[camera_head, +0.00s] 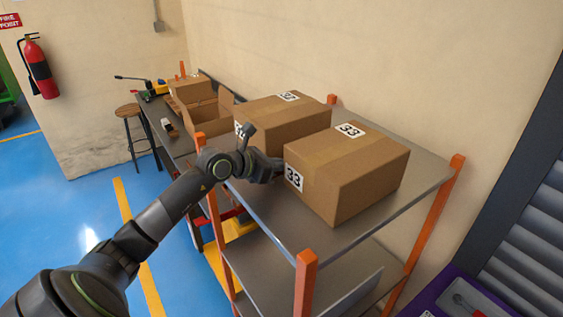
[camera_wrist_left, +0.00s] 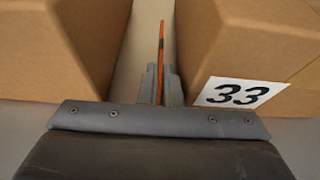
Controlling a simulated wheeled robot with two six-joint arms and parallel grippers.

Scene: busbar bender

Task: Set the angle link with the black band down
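The angle link (camera_wrist_left: 161,50) shows in the left wrist view as a thin copper-orange strip seen nearly edge-on, with a dark band partway along it. My left gripper (camera_wrist_left: 161,88) is shut on its near end, and the link points away into the gap between two cardboard boxes. In the head view my left gripper (camera_head: 274,170) reaches over the shelf beside the front box; its fingertips and the link are hidden there. My right gripper is not in view.
The front box (camera_head: 350,175), labelled 33, stands right of the gripper, and another box (camera_head: 285,120) stands behind it. Both sit on a grey shelf (camera_head: 280,213) with orange posts (camera_head: 305,285). Bare shelf shows along the front edge. A wooden stool (camera_head: 130,112) stands farther off.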

